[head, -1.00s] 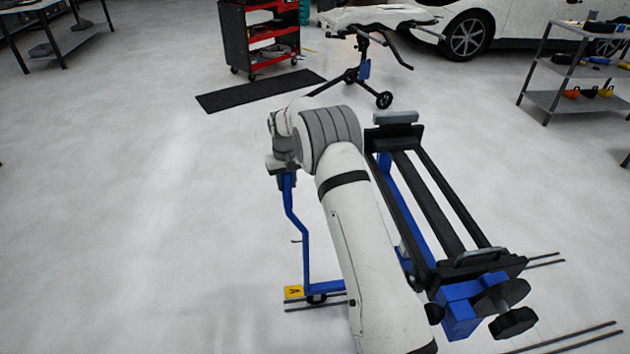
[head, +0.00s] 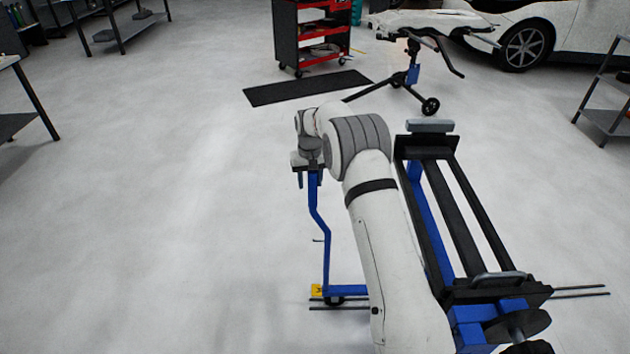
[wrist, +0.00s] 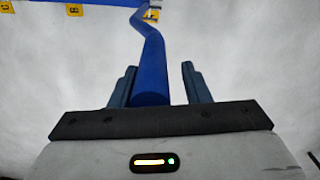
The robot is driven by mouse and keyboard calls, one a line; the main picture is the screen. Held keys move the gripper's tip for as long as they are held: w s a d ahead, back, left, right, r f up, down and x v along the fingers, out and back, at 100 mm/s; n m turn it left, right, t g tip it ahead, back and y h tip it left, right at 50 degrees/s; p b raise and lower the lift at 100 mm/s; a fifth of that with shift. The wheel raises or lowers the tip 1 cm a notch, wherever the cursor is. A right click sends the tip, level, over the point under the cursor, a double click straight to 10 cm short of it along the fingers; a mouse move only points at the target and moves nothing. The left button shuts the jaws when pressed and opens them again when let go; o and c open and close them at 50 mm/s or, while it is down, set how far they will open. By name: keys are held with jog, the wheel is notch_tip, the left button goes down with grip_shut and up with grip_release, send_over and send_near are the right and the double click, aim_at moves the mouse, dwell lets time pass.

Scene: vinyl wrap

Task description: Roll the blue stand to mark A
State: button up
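The blue stand (head: 327,262) is a blue tube frame with black bars on top, upright in front of me and partly hidden by my arm. My gripper (head: 308,180) is at the top of its left upright. In the wrist view that blue tube (wrist: 151,62) runs between my two fingers (wrist: 159,84), close to the left one, with a gap to the right one. Yellow mark A (head: 317,290) lies on the floor at the stand's lower left corner, partly covered. It also shows in the wrist view (wrist: 153,14) beside the tube's far end.
Yellow marks B (wrist: 75,10) and C (wrist: 6,7) lie along the blue base bar in the wrist view. Dark floor lines (head: 580,290) run beside the stand. A black mat (head: 308,88), a red tool cart (head: 312,35) and another stand (head: 412,75) are behind. The floor at left is clear.

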jog(key=shift+o, duration=0.9)
jog(key=shift+s+d, duration=0.1)
jog(key=shift+r, duration=3.9)
